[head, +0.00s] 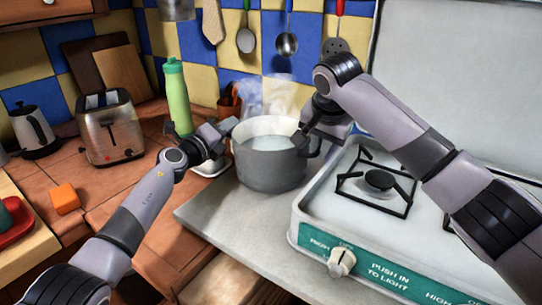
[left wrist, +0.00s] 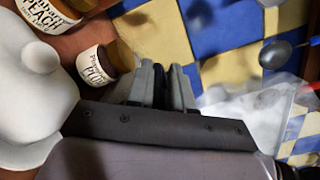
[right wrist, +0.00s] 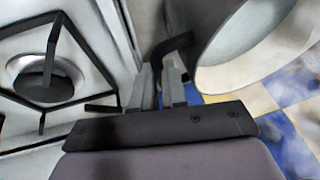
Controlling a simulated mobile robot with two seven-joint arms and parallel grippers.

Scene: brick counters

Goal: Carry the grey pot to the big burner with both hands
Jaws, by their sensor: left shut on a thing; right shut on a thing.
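The grey pot (head: 268,165) is upright beside the stove, with steam rising from pale liquid inside. I cannot tell whether its base touches the grey counter. My left gripper (head: 228,128) is at the pot's left side, shut on its left handle, which the fingers hide. My right gripper (head: 303,143) is at the right side, shut on the right handle. In the right wrist view the pot (right wrist: 255,40) and its dark handle (right wrist: 172,47) show at the fingers. The burner (head: 379,182) with a black grate is on the white stove (head: 330,195), right of the pot.
A green bottle (head: 177,95) stands behind my left gripper. A toaster (head: 110,128), a kettle (head: 33,130) and an orange block (head: 65,198) are at the left. Utensils hang behind the pot. The stove's raised left edge lies between pot and burner. The grate is empty.

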